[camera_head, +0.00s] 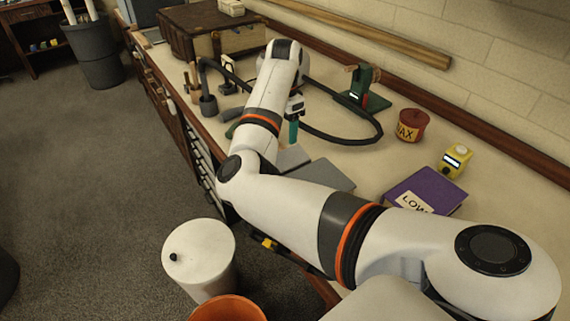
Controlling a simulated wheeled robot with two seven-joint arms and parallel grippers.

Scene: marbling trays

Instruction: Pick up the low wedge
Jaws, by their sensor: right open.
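The low wedge (430,186) is a purple block with a pale label reading "LOW", on the bench at the right. My right forearm covers part of its near side. My right arm comes in from the lower right and reaches up across the bench. My right gripper (296,107) is at the far end of that arm, well to the left of and beyond the wedge. It is open, and its fingers are small and partly hidden by the arm. A teal upright item (293,130) shows just below it; I cannot tell whether they touch. My left gripper is out of view.
A red wax tin (411,125) and a yellow device (455,160) stand behind the wedge. A grey flat piece (322,174) lies left of it. A black hose (345,138) loops across the bench near a green tool (360,88). A white bin (200,258) stands on the floor.

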